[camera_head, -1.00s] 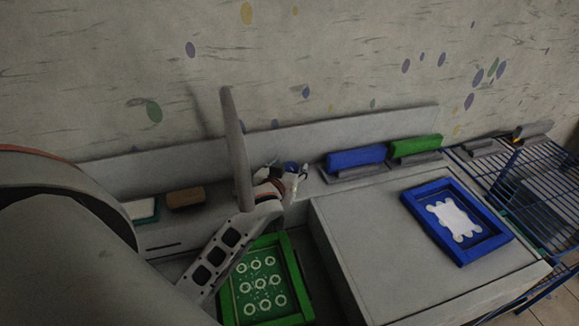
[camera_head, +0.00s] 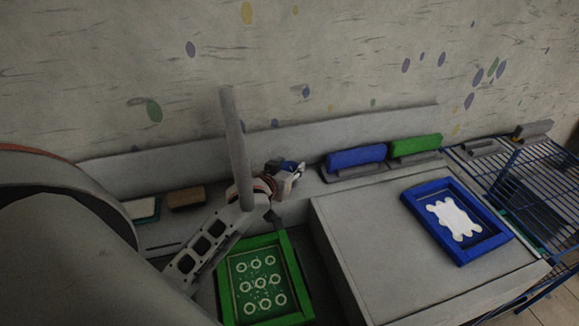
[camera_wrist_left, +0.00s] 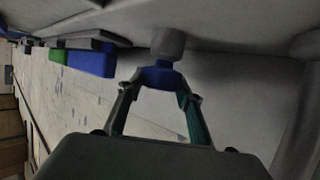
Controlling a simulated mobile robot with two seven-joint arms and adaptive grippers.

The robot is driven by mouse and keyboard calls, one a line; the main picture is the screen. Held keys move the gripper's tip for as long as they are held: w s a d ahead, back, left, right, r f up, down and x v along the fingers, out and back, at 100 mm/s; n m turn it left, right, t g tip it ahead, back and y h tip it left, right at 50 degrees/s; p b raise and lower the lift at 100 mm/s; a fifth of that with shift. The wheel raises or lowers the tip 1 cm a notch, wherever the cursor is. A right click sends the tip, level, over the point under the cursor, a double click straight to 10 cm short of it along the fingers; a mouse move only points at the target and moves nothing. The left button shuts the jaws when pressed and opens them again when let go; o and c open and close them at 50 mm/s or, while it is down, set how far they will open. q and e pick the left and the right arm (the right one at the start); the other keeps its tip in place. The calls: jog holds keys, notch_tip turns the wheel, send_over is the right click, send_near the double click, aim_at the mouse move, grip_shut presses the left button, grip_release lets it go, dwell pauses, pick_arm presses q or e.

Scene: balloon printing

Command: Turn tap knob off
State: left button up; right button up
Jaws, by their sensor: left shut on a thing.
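The blue tap knob (camera_wrist_left: 158,74) sits on the end of a grey round tap part (camera_wrist_left: 168,42) in the left wrist view. In the head view a small blue patch of the knob (camera_head: 288,165) shows at the gripper, beside the grey upright pipe (camera_head: 237,150). My left gripper (camera_head: 290,176) is at the knob, its fingers pointing to the right. In the left wrist view its two fingers (camera_wrist_left: 161,82) close on the knob from both sides. The rest of the tap is mostly hidden by my gripper and wrist. My right gripper is in neither view.
A green tray with white rings (camera_head: 229,285) lies below my left wrist. A grey counter block (camera_head: 350,235) stands to the right with a blue frame (camera_head: 420,213) on it. Blue (camera_head: 356,158) and green (camera_head: 415,146) blocks stand along the back ledge.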

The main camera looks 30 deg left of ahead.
pick_arm(q)
jog(key=shift+m+h, duration=0.7)
jog(key=shift+h, duration=0.1)
jog(key=o, duration=1.1)
jog(key=v, duration=1.2)
jog(key=shift+f, duration=0.1)
